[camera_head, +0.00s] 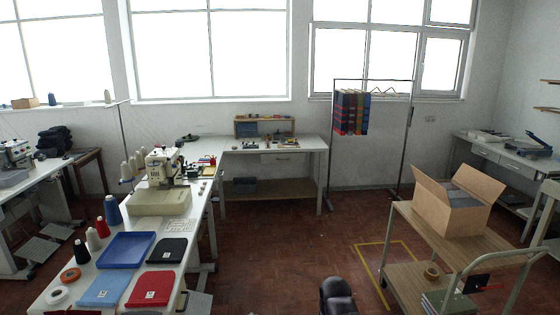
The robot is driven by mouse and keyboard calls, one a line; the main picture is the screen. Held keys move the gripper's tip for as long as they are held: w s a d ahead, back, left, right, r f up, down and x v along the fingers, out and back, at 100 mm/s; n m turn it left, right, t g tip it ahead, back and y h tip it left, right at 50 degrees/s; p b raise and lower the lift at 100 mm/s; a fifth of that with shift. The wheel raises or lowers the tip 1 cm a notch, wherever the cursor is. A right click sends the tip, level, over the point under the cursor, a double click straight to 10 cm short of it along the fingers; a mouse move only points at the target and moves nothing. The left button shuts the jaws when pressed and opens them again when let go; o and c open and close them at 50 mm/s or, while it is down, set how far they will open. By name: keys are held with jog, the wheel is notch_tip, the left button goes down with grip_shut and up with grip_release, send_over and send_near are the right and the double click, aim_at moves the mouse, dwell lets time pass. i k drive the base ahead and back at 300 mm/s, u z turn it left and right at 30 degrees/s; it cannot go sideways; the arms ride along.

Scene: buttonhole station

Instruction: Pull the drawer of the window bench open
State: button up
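The window bench (312,144) stands against the far wall under the windows, a pale table with a lower wooden shelf. Its drawer (283,158) is a small pale front under the bench top, with a small dark handle. The drawer front looks flush with the bench, so it appears shut, though it is small and far off. A dark rounded part of my own arm shows at the bottom edge, right of centre, far from the bench. My gripper's fingers do not show.
A long sewing table (85,268) with trays, cones and a machine runs along the left. A trolley (408,217) carrying an open cardboard box (458,202) stands right. A garment rack (411,118) is beside the bench. The brick-red floor before the bench is clear.

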aim_at(266, 159)
jog(key=z, duration=0.05)
jog(key=i, duration=5.05)
